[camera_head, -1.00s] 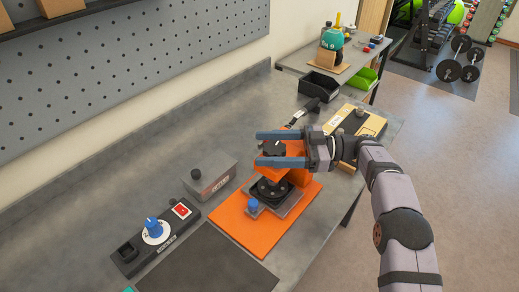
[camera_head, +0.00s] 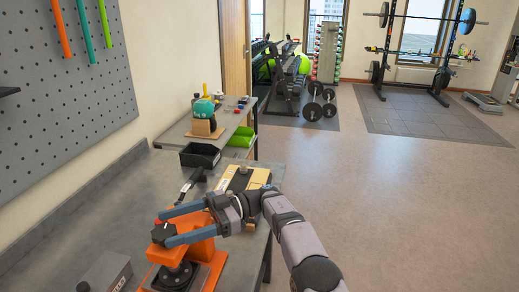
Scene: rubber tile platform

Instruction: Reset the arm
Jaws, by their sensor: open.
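My gripper (camera_head: 174,227) is in the lower left of the head view, with its two blue-grey fingers spread apart. It points left, over the orange device (camera_head: 194,251) on the grey workbench (camera_head: 113,229). A dark knob (camera_head: 163,233) on top of the device lies between or just under the fingers. I cannot tell whether the fingers touch it. My arm reaches in from the bottom, bent at the elbow.
A grey box (camera_head: 104,272) is at lower left. Open floor (camera_head: 380,200) lies right.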

